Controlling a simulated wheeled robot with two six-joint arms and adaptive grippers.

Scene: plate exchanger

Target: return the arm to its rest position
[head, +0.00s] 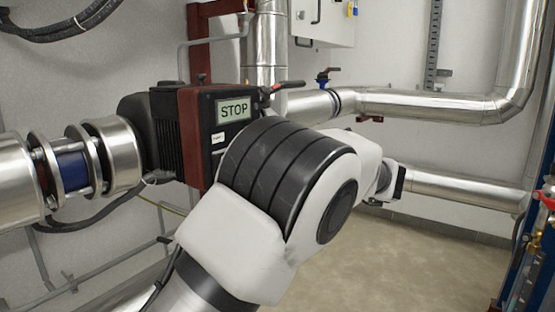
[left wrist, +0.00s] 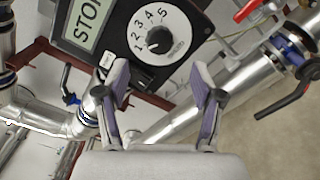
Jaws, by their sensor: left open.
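My left arm fills the middle of the head view, its white and black links crossing in front of the pump. My left gripper (left wrist: 163,100) shows in the left wrist view with its two fingers spread apart and nothing between them. Beyond the fingertips is the pump's control face with a numbered dial (left wrist: 158,36) and a "STOP" display (left wrist: 86,22). My right gripper is in neither view.
Silver pipes run left (head: 20,180) and right (head: 430,105) of the pump. A valve with a black lever (left wrist: 285,100) lies right of the gripper; a red handle (left wrist: 262,12) is above it. A white cabinet (head: 325,22) hangs on the wall. Floor (head: 420,265) at right is clear.

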